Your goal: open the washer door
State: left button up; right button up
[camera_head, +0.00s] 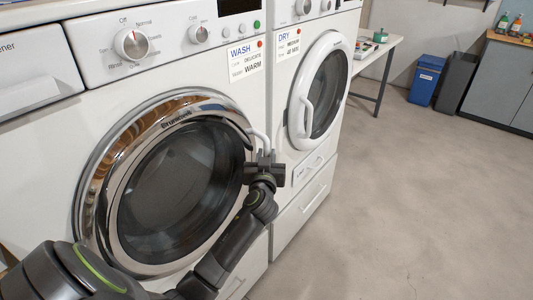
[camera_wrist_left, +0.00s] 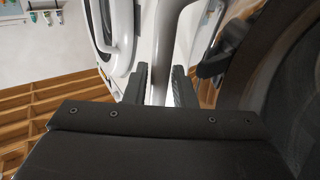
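The washer door (camera_head: 170,190) is round with a chrome ring and dark glass, and it looks closed against the white washer front. Its pale curved handle (camera_head: 261,138) stands at the ring's right side. My left gripper (camera_head: 265,158) is at the lower part of this handle. In the left wrist view the handle (camera_wrist_left: 174,22) runs down between the two dark fingers (camera_wrist_left: 160,88). They sit close on both sides of it and appear shut on it. The lower end of the handle is hidden behind my gripper. My right gripper is not in view.
The dryer (camera_head: 318,90), with a round white door, stands directly right of the washer. A side table (camera_head: 378,52), a blue bin (camera_head: 426,80) and a grey cabinet (camera_head: 500,85) are at the back. The concrete floor (camera_head: 410,200) to the right is clear.

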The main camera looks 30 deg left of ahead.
pick_arm(q)
jog(key=shift+w+a, duration=0.25)
jog(key=shift+w, duration=0.15)
grip_shut()
